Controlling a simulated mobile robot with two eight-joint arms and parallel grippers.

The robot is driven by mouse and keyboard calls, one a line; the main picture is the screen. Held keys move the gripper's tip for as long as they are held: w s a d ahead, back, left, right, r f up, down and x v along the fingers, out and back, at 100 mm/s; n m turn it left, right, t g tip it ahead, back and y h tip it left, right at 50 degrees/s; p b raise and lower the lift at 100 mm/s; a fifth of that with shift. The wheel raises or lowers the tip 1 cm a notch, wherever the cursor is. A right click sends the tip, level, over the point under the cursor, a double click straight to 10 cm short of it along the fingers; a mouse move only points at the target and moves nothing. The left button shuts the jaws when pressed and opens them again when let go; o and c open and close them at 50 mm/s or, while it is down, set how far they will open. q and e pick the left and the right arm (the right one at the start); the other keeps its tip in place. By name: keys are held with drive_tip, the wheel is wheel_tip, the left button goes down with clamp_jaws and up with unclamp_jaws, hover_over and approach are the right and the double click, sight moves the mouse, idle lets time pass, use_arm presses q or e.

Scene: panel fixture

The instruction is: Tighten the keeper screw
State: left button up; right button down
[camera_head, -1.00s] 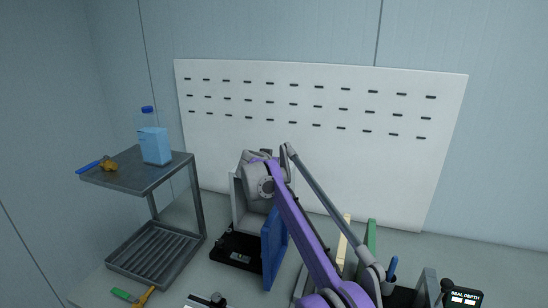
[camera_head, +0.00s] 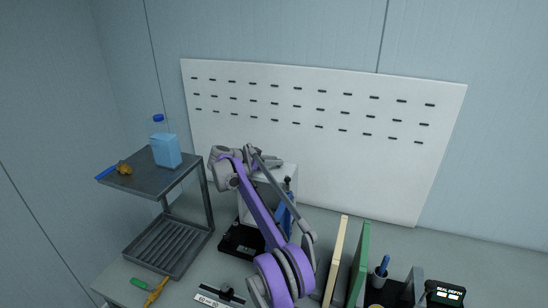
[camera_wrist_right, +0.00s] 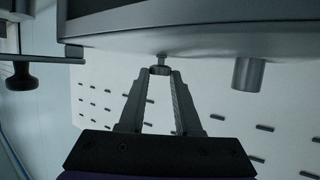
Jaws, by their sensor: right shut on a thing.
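In the right wrist view, my right gripper (camera_wrist_right: 160,71) is shut on a small screw (camera_wrist_right: 161,59), its two fingers meeting around the screw's head. The screw's stem runs to the edge of a grey housing (camera_wrist_right: 200,20). In the head view, my purple right arm reaches to the grey fixture box (camera_head: 285,174) and covers much of it; the screw cannot be made out there. A blue panel (camera_head: 286,217) shows partly behind the arm. In the wrist view, a black knob (camera_wrist_right: 20,76) sits at the left and a grey cylinder (camera_wrist_right: 248,74) at the right. My left gripper is not in view.
A metal shelf (camera_head: 146,182) with a blue-capped bottle (camera_head: 165,150) stands left of the fixture. Cream (camera_head: 337,255) and green (camera_head: 358,262) boards stand upright to the right. A white slotted board (camera_head: 320,140) is behind. Hand tools (camera_head: 156,290) lie front left.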

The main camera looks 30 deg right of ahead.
idle(0.4)
drive_tip(key=c, duration=0.6)
unclamp_jaws()
drive_tip(key=v, duration=1)
drive_tip(key=shift+a, duration=0.4)
drive_tip(key=shift+r, duration=0.15)
